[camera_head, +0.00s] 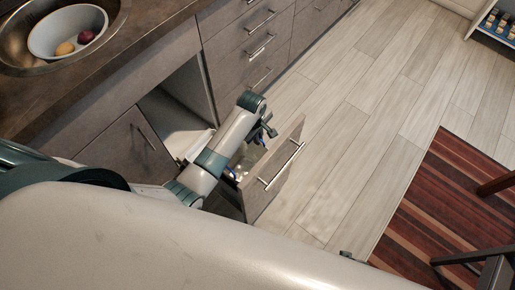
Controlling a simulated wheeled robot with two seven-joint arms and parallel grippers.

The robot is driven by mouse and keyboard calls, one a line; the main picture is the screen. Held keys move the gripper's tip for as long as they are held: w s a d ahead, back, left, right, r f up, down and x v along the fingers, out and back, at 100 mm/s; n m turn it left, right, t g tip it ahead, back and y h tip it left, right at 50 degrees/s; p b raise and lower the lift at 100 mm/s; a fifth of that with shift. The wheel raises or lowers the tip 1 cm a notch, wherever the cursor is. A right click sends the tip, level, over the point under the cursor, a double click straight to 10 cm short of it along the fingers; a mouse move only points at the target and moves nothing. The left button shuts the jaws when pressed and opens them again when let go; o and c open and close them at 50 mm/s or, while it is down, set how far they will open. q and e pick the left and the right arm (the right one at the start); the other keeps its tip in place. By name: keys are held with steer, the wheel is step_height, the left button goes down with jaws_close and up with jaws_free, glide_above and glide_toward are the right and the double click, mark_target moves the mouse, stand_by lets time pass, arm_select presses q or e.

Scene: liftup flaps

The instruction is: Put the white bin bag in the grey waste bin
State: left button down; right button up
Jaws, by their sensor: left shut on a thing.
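My left arm reaches over the open pull-out unit in the low cabinets. My left gripper (264,135) points down beside the pull-out's front panel (274,172). It is shut on a pale, partly see-through thing (245,158) just below it, which looks like the white bin bag; my arm covers part of it. The grey waste bin cannot be made out; the inside of the pull-out is mostly hidden behind my arm. My right gripper cannot be made out.
The cabinet opening (182,108) is left of my forearm. A counter with a sink and a white bowl (68,30) is at top left. Wooden floor (355,125) is clear to the right. A striped rug (425,205) and dark furniture legs (490,262) are at lower right.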

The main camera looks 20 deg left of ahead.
mark_target(258, 150)
arm_select(q)
steer(key=shift+f, duration=2.2)
arm_select(e)
steer(key=shift+w+a+r, duration=0.1)
steer(key=shift+w+r, duration=0.1)
steer(key=shift+r, duration=0.35)
steer(key=shift+w+a+r, duration=0.1)
steer(key=shift+w+r, duration=0.1)
steer(key=shift+r, duration=0.3)
arm_select(q)
steer(key=shift+b, duration=0.3)
